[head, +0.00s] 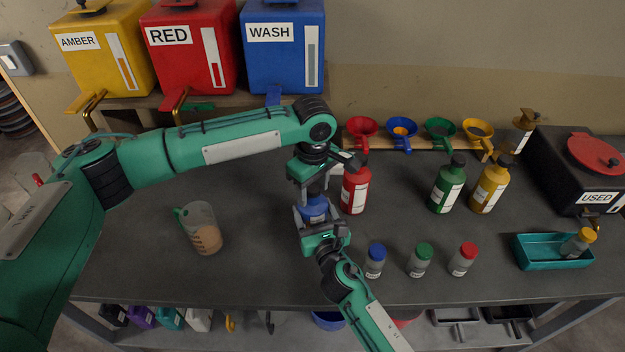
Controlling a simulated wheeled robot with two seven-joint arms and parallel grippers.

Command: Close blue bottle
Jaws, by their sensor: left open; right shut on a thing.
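The blue bottle (314,207) stands on the dark bench, left of the red bottle. My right gripper (318,222) comes from the front and is shut on the blue bottle's body. My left gripper (316,188) reaches over from the left, points down and is open right above the blue bottle's top. The bottle's mouth and any cap on it are hidden by the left gripper, so I cannot tell whether it is capped.
A red bottle (355,192) stands close to the right of the grippers. Green (447,188) and amber (490,186) bottles are farther right. Three small capped jars (419,262) stand in front. A jug (202,230) is at left. A teal tray (535,262) is at right.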

